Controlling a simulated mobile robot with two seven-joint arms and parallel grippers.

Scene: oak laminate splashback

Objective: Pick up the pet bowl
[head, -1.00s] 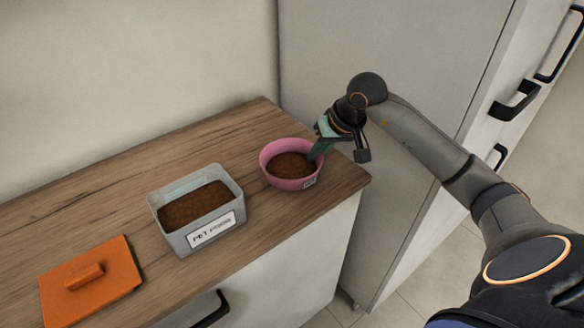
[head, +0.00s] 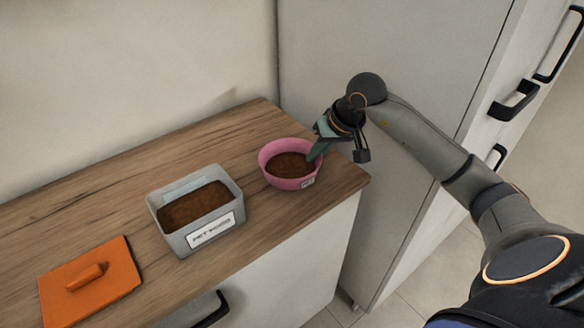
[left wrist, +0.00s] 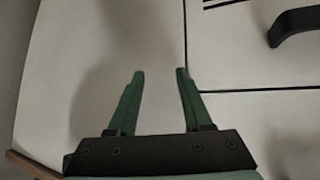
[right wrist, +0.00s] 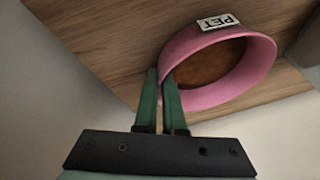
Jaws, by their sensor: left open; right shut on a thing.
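The pink pet bowl (head: 290,181), filled with brown food and bearing a small white label, stands near the right end of the wooden counter. My right gripper (head: 318,152) is shut on the bowl's right rim. In the right wrist view the green fingers of this gripper (right wrist: 161,85) pinch the wall of the bowl (right wrist: 245,88), one finger inside and one outside. I cannot tell whether the bowl is clear of the counter. My left gripper (left wrist: 160,75) is open and empty in the left wrist view, facing pale cabinet fronts. It is not in the head view.
A grey container labelled as pet food (head: 196,208), filled with brown food, stands left of the bowl. An orange lid (head: 90,281) lies farther left on the counter (head: 130,164). A tall pale cabinet (head: 400,60) rises just right of the counter.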

